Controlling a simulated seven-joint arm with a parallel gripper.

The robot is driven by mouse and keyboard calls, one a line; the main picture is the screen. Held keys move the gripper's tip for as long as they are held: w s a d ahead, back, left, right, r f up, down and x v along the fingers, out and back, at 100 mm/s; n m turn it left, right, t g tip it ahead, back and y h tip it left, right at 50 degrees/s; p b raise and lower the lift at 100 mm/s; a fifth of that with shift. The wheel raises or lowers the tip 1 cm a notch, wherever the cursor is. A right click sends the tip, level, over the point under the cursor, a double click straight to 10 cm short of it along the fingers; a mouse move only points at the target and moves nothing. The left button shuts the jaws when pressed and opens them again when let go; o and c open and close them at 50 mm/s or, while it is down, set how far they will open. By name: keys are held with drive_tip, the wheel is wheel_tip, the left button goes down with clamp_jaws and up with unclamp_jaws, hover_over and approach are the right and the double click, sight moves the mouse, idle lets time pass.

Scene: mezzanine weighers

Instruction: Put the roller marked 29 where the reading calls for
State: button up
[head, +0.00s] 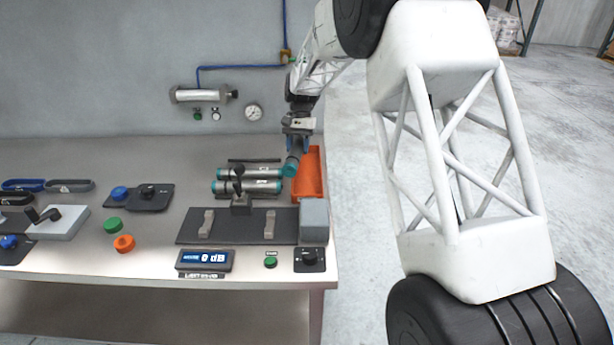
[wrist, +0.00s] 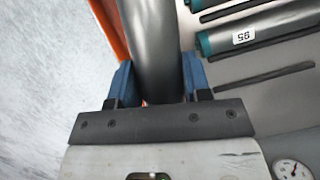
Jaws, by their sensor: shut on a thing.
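My gripper (head: 296,150) is shut on a grey roller with a teal end (head: 291,168), held steeply tilted near the left side of the orange tray (head: 318,185). In the wrist view, my gripper's blue fingers (wrist: 158,78) press on both sides of the grey roller (wrist: 152,35); its number is not visible. Two more teal-ended rollers lie to the left, the far one (head: 255,172) and the near one (head: 250,187). The display (head: 205,260) reads 0 dB. The dark test plate (head: 240,226) has two supports and holds no roller.
A grey block (head: 314,220) stands at the plate's right end, with a black knob box (head: 309,260) and green button (head: 270,262) in front. A black lever clamp (head: 240,190) rises behind the plate. Knobs and handles fill the table's left. The table's right edge is close to the tray.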

drive_tip(key=n, duration=0.2)
hover_over(307, 174)
drive_tip(key=w, duration=0.1)
drive_tip(key=shift+f+h, duration=0.2)
drive_tip(key=shift+h, duration=0.2)
drive_tip(key=shift+f, duration=0.1)
drive_tip(key=shift+f, duration=2.4)
drive_tip(key=shift+f, duration=2.5)
drive_tip(key=shift+f, duration=0.4)
